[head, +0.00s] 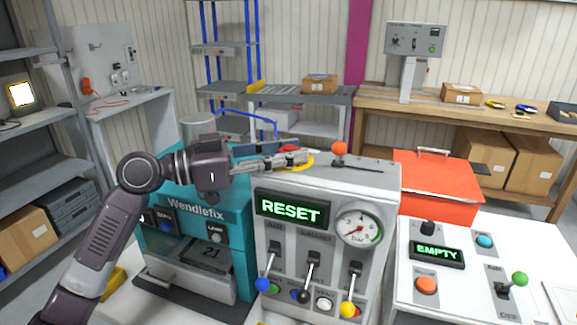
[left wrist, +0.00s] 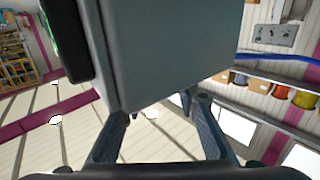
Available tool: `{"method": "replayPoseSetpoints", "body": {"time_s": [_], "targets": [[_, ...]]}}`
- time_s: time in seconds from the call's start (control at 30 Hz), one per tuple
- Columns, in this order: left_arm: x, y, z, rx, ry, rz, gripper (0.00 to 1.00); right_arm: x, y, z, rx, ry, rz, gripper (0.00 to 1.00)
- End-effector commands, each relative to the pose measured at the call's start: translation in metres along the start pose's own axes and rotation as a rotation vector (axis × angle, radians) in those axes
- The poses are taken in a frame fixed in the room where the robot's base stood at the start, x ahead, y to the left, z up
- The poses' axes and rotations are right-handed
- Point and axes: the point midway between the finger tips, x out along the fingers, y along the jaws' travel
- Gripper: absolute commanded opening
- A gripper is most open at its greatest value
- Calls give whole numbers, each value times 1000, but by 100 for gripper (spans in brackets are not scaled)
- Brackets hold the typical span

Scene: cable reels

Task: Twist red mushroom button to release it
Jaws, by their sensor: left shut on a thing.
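The red mushroom button (head: 289,148) with its yellow collar (head: 303,165) sits on top of the grey machine (head: 382,190), near its left side. My left gripper (head: 306,157) reaches in from the left at button height and is shut on the red button. In the left wrist view, the fingers of my left gripper (left wrist: 162,110) reach past the edge of the grey machine housing (left wrist: 170,50), which hides the button there. A lit display on the machine front reads RESET (head: 290,209). My right gripper is not in view.
The teal Wendlefix machine (head: 180,257) lies below my left arm. Several levers line the grey front. A red box (head: 437,187) and a white panel (head: 530,250) stand to the right.

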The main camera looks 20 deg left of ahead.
Motion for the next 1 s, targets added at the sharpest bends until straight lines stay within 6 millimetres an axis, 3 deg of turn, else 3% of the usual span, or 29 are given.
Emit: {"method": "replayPoseSetpoints", "body": {"time_s": [0.6,0.63,0.7,0.8,1.0], "targets": [[1,1,4,-3,-9,30,5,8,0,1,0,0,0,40],[1,1,4,-3,-9,30,30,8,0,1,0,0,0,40],[1,0,4,-2,-8,30,38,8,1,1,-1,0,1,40],[1,0,3,-2,-7,29,48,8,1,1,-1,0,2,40],[0,0,2,-1,-4,29,48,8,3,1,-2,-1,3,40]]}}
